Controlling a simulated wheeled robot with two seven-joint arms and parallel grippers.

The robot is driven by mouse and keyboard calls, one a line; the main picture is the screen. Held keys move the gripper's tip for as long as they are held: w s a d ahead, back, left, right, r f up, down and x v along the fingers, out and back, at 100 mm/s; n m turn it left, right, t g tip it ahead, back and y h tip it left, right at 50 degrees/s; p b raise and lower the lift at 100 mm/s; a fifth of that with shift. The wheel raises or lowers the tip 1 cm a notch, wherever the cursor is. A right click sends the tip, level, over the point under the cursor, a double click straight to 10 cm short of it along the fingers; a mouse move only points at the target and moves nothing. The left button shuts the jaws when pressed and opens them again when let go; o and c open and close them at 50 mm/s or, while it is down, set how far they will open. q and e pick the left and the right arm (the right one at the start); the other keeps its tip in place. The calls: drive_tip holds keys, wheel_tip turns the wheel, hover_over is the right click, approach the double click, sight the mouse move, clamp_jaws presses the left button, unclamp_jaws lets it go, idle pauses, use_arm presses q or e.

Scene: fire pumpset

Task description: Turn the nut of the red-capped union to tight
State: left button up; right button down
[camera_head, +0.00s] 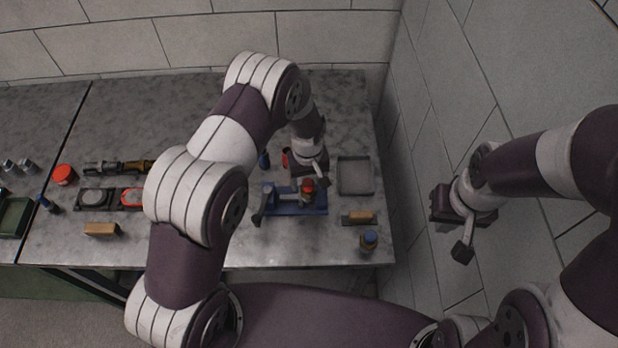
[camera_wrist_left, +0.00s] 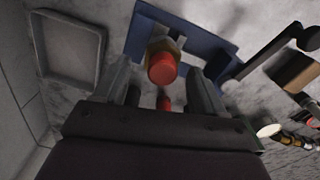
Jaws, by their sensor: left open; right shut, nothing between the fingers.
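The red-capped union (camera_head: 307,186) sits in a blue fixture (camera_head: 283,209) on the bench. In the left wrist view, its red cap (camera_wrist_left: 162,68) is in front of a brass-coloured nut (camera_wrist_left: 172,46), against the blue fixture (camera_wrist_left: 212,42). My left gripper (camera_head: 314,180) is at the union; its fingers (camera_wrist_left: 160,80) are open, one on each side of the red cap, with visible gaps. Whether a finger touches the nut cannot be told. My right gripper (camera_head: 445,207) is shut and empty, away from the bench at the right.
A grey tray (camera_head: 355,175) lies right of the fixture. A dark lever handle (camera_head: 259,209) stands at the fixture's left. The wall (camera_head: 410,130) is close on the right.

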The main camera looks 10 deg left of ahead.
use_arm(q)
drive_tip(key=shift+w+f, duration=0.1)
drive_tip(key=shift+f, duration=0.85)
drive_tip(key=shift+s+f, duration=0.15)
drive_tip(key=shift+s, duration=0.35)
drive_tip(key=shift+w+f, duration=0.1)
drive_tip(key=shift+w, duration=0.05)
drive_tip(key=shift+c, duration=0.3)
drive_tip(key=shift+w, duration=0.1)
drive_tip(key=c, duration=1)
use_arm(e)
drive_tip(key=shift+s+r, duration=0.2)
drive_tip(key=shift+r, duration=0.3)
use_arm(q)
drive_tip(key=shift+m, duration=0.4)
use_arm(e)
drive_tip(key=shift+f, duration=0.3)
